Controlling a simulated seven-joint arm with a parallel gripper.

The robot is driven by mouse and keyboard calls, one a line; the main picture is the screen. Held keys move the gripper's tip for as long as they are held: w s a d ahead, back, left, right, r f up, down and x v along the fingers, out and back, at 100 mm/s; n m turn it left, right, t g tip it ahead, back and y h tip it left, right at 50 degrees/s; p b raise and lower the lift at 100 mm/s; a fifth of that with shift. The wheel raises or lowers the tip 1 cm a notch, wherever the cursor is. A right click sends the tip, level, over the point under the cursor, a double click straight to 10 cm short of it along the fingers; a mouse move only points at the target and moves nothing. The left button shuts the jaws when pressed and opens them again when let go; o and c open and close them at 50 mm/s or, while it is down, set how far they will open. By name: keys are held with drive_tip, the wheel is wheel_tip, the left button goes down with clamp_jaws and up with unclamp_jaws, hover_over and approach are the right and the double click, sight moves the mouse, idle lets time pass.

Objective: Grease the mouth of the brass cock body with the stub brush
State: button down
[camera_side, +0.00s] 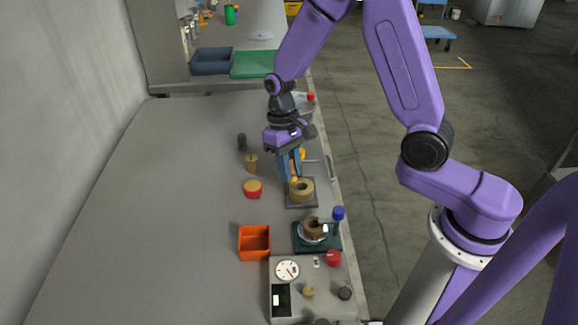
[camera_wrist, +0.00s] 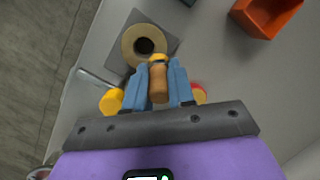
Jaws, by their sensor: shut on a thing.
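The brass cock body (camera_side: 303,194) stands on a dark square plate (camera_side: 313,204) near the bench's right edge. In the wrist view the brass body (camera_wrist: 128,47) shows its dark round mouth facing up, just beyond my fingertips. My gripper (camera_side: 293,170) has blue fingers, shut on the stub brush. The brush's brown wooden handle (camera_wrist: 158,86) sits between the fingers in the wrist view, with a yellow end by the brass rim. In the side view the brush is partly hidden by the fingers, close to the body. I cannot tell whether the brush touches the mouth.
A red tin with a yellow top (camera_side: 253,188) and a small brass plug (camera_side: 251,163) stand to the left. An orange box (camera_side: 254,243) and a dark green stand (camera_side: 325,245) are nearer the camera. The bench's left side is clear.

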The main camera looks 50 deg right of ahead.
drive_tip(key=shift+x, duration=0.8)
drive_tip(key=shift+w+d, duration=0.1)
